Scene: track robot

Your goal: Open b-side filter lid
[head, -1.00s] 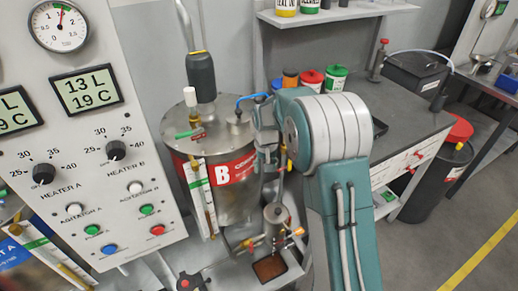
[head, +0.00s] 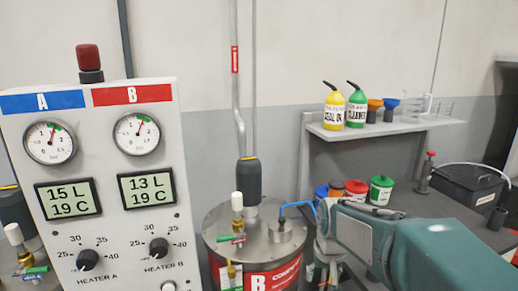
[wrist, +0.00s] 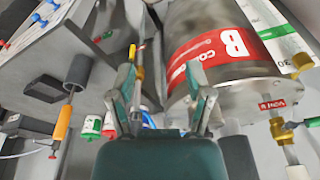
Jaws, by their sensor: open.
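The B tank (head: 258,258) is a steel drum with a red B label at the bottom centre of the head view. It also shows tilted at the right of the wrist view (wrist: 225,85). The B-side filter and its lid are below the head view's edge, and I cannot make them out in the wrist view. My gripper (wrist: 165,92) is open, with its teal fingers spread apart beside the tank. Nothing is held between them. A brass fitting (wrist: 139,72) shows near the left finger. In the head view, my arm reaches in from the lower right, just right of the tank.
The control panel (head: 100,190) with gauges and displays stands at the left. A dark-topped bench (head: 440,215) with several lidded pots lies behind my arm. A wall shelf (head: 385,127) holds bottles. A blue hose (head: 295,206) runs from the tank top. A brass vent valve (wrist: 280,130) shows in the wrist view.

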